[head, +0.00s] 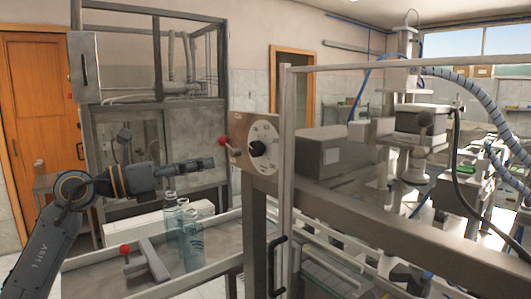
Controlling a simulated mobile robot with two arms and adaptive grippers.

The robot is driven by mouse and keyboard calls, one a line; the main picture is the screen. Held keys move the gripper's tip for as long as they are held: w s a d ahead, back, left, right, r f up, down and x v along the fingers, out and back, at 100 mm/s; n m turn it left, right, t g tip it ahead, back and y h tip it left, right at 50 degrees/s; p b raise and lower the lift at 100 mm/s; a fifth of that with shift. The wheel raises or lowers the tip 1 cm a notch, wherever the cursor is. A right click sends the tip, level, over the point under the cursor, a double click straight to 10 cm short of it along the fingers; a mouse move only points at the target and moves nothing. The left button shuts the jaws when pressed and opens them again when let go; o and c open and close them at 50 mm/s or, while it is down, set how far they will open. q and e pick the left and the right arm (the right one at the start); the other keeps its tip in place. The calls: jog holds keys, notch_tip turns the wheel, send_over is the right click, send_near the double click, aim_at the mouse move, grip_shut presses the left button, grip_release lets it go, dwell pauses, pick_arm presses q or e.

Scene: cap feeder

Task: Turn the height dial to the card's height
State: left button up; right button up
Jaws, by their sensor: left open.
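The height dial (263,134) is a round white face with marks around its edge and a black knob (257,149) at its centre. It sits on a beige panel on the machine's frame. The knob's exact setting is too small to read. My left gripper (211,163) comes in from the left and points right toward the panel. It is open and empty, apart from the knob and to its left. I cannot make out a card with a height on it. My right gripper is out of view.
A red-ball lever (223,141) sticks out at the panel's left edge, between my left gripper and the dial. Clear bottles (193,240) stand below my gripper, near a grey handle with a red knob (125,248). A vertical frame post (287,160) stands right of the dial.

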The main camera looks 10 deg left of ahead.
aim_at(252, 148)
pick_arm(q)
jog(key=shift+m+y, duration=0.5)
jog(key=shift+m, duration=0.1)
jog(key=p+x, duration=0.2)
jog(key=x, duration=0.1)
jog(key=r+p+x, duration=0.1)
jog(key=x, duration=0.3)
jog(key=r+p+x, duration=0.1)
jog(key=p+x, duration=0.1)
jog(key=x, duration=0.2)
jog(key=shift+w+d+p, duration=0.1)
jog(key=shift+w+p, duration=0.05)
jog(key=shift+p, duration=0.15)
jog(key=shift+w+d+f, duration=0.1)
jog(key=shift+w+d, duration=0.3)
jog(key=shift+w, duration=0.05)
jog(key=c, duration=1.1)
